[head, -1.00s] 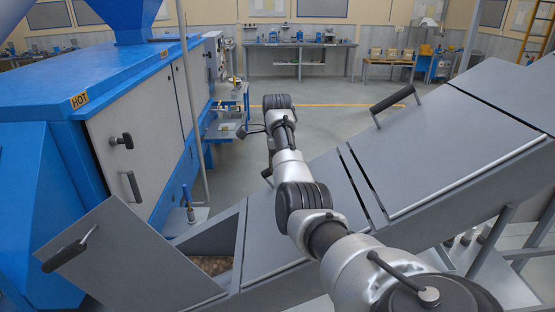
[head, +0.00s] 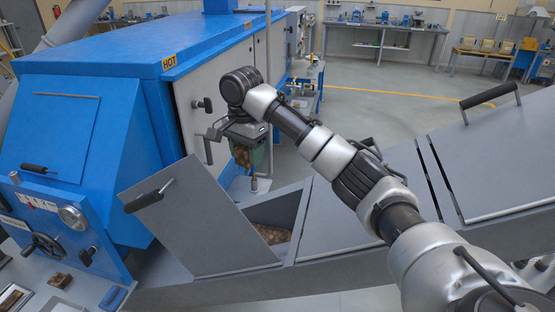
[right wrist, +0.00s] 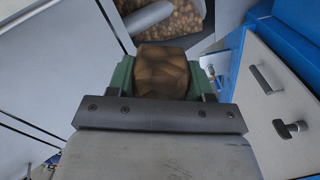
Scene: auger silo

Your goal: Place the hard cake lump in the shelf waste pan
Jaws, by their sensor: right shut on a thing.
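My right gripper (head: 244,150) is shut on a brown, faceted hard cake lump (head: 240,156) and holds it in the air beyond the open hatch. In the right wrist view the lump (right wrist: 163,70) sits between the green fingers of the gripper (right wrist: 163,82). A shelf (head: 118,283) at the lower left of the head view carries a small dark tray (head: 12,299) with brown contents, cut by the picture edge; I cannot tell whether it is the waste pan. My left gripper is not in view.
A raised grey hatch lid (head: 190,215) stands beside an opening with brown pellets (head: 272,234). The blue machine (head: 150,75), marked HOT, fills the left side. Its handwheel (head: 43,246) and gauge (head: 72,217) stand near the shelf.

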